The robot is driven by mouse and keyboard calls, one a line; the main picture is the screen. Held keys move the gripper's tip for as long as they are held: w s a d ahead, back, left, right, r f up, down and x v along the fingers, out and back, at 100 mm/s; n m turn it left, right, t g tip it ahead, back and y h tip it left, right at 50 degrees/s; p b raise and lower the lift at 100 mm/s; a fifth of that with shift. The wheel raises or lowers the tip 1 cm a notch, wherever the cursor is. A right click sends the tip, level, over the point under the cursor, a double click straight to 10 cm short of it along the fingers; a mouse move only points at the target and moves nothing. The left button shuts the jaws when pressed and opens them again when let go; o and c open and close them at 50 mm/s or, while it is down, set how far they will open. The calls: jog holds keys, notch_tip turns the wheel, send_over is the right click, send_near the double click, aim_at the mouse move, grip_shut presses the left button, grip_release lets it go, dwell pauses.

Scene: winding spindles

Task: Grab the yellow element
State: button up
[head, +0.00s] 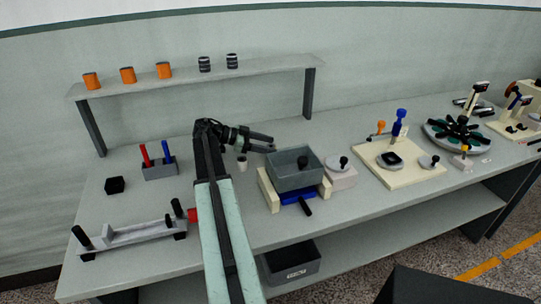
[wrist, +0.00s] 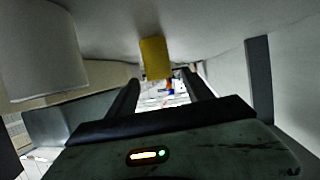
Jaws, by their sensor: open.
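In the wrist view, a yellow element (wrist: 155,57) shows as a small upright block just beyond my gripper (wrist: 163,88). The two dark fingers are apart with nothing between them, and the yellow element appears ahead of the gap, slightly left of its middle. In the head view, my gripper (head: 272,145) is over the middle of the bench, near the grey box. I cannot make out the yellow element near my gripper in the head view. The arm may hide it.
A grey box (head: 297,179) on a cream and blue fixture stands close to my gripper. A small pale cup (head: 242,163) is under my wrist. A large pale cylinder (wrist: 40,52) fills the wrist view's left. A raised shelf (head: 200,78) runs behind.

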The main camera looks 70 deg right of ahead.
jog(key=b+x, duration=0.1)
jog(key=x, duration=0.1)
jog(key=b+x, duration=0.1)
jog(key=x, duration=0.1)
jog(key=shift+f, duration=0.45)
jog(key=shift+s+d, duration=0.15)
jog(key=shift+s, duration=0.1)
jog(key=shift+r, duration=0.1)
grip_shut()
notch_tip(320, 180, up, 10)
jog(key=p, duration=1)
